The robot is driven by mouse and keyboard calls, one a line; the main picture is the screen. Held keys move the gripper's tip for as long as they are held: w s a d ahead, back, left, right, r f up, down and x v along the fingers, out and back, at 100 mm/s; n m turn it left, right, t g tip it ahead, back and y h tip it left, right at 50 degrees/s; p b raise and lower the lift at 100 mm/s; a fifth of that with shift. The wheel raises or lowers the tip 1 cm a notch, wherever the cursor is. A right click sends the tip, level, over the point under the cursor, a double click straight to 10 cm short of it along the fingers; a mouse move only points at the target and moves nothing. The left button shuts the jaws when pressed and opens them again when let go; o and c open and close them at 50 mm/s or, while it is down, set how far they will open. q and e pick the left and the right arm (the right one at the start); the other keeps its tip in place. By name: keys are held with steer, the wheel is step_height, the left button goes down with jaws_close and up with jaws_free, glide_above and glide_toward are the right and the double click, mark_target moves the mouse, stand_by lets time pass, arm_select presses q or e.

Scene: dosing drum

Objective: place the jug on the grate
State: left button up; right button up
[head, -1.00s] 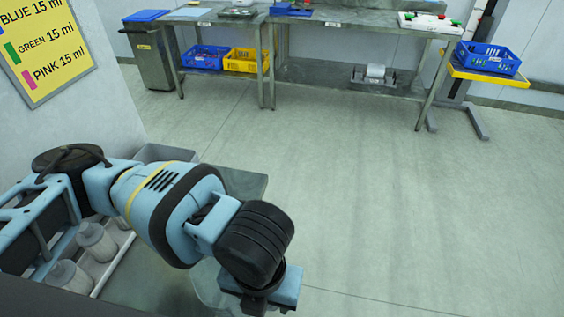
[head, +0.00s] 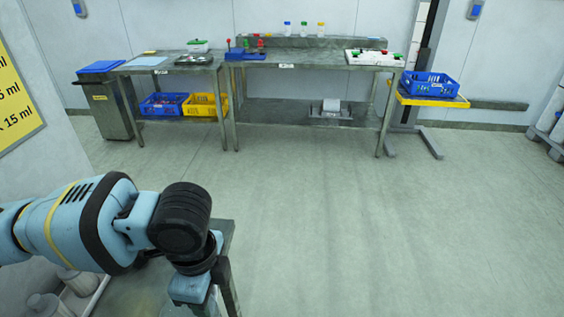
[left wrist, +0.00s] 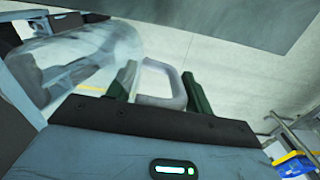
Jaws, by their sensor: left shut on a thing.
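The clear, see-through jug (left wrist: 95,45) shows at the upper left of the left wrist view, tilted in that picture. Its pale loop handle (left wrist: 176,88) lies between the two dark green fingers of my left gripper (left wrist: 160,72), which is shut on it. In the head view my left gripper (head: 226,290) points down at the bottom edge, below the black wrist joint. I cannot make out a grate in either view. My right gripper is not in view.
A steel bench (head: 300,62) stands at the back wall with a blue crate (head: 432,84) to its right. A side table (head: 150,68) and a grey bin (head: 110,110) stand left. White bottles (head: 48,304) are at lower left. The floor between is clear.

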arm_select(q)
steer(key=w+a+r+n, duration=0.5)
steer(key=w+a+n, duration=0.3)
steer(key=n, duration=1.1)
steer(key=shift+a, duration=0.4)
steer(key=shift+s+f, duration=0.1)
steer(key=shift+s, duration=0.05)
